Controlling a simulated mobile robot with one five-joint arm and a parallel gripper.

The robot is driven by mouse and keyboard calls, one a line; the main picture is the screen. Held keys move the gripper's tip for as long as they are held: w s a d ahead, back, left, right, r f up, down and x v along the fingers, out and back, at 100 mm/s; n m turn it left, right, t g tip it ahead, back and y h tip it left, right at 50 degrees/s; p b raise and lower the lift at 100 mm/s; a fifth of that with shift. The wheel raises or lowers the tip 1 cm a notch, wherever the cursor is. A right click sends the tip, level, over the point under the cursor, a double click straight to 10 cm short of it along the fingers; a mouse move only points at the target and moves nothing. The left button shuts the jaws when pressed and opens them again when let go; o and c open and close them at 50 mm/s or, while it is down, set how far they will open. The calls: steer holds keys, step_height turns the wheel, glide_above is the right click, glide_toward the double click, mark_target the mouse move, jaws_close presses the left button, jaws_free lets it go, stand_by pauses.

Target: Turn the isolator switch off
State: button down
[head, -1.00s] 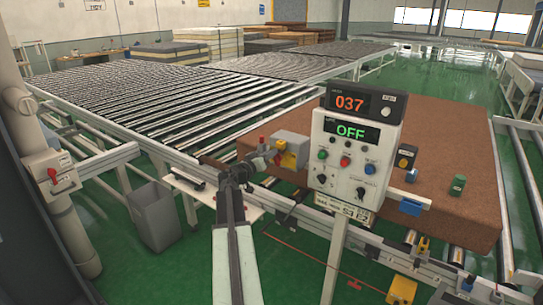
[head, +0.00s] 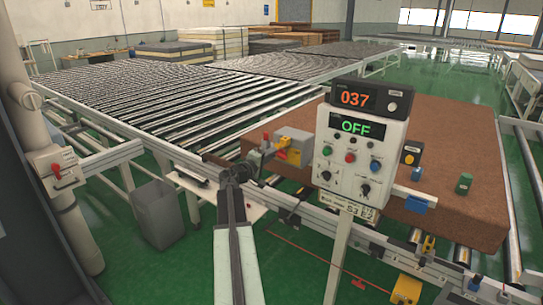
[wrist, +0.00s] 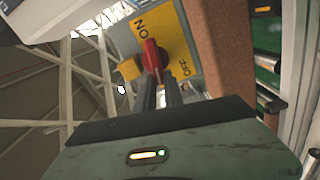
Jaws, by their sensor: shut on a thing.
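The isolator switch is a grey box with a yellow front plate (head: 291,149), just left of the control panel in the head view. In the wrist view its yellow plate (wrist: 172,32) carries the words ON and OFF, and a red handle (wrist: 151,54) stands out from it. My gripper (wrist: 157,82) is shut on the red handle, with a dark finger on each side. The handle runs roughly up and down in the wrist view, between the two words. In the head view my gripper (head: 270,150) is at the box's left side and hides part of it.
A control panel (head: 357,150) reading 037 and OFF stands right of my arm. A brown mattress block (head: 455,150) lies behind it. Roller conveyors (head: 170,95) fill the left and middle. Another red-handled box (head: 58,170) is on the left post. A grey bin (head: 159,212) stands on the floor.

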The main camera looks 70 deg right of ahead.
steer(key=shift+f+n, duration=0.25)
steer(key=shift+n, duration=0.85)
steer(key=shift+d, duration=0.1)
steer(key=c, duration=1.4)
jaws_free()
steer(key=shift+c, duration=0.2)
steer(key=v, duration=0.8)
steer(key=shift+w, duration=0.1)
